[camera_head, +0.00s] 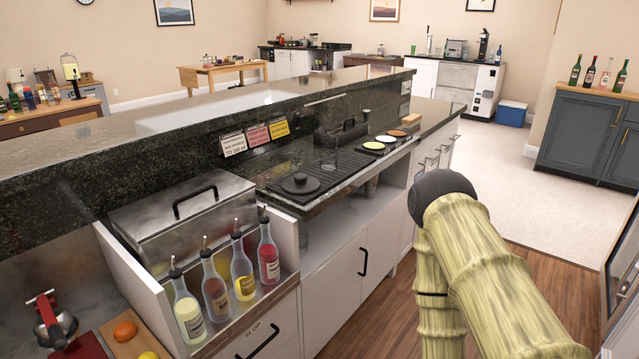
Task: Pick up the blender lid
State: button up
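A round black lid with a raised knob (300,183) lies on the dark counter, left of the middle of the head view. It looks like the blender lid, but I cannot be sure at this size. It sits at the left end of a long black mat or grate (345,163). My arm, with a bamboo-like surface, rises at the right, bends at a dark joint and runs down out of the picture. My gripper is not in view, so its state and distance from the lid are hidden.
Pourer bottles (243,262) stand in front of a steel lidded bin (185,222) left of the lid. A raised dark stone ledge (130,165) runs behind the counter. Several small round dishes (374,147) sit farther right. Wooden floor (375,318) is clear before the cabinets.

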aim_at(298, 185)
jog(key=z, duration=1.6)
jog(key=i, duration=0.95)
jog(key=u, duration=2.25)
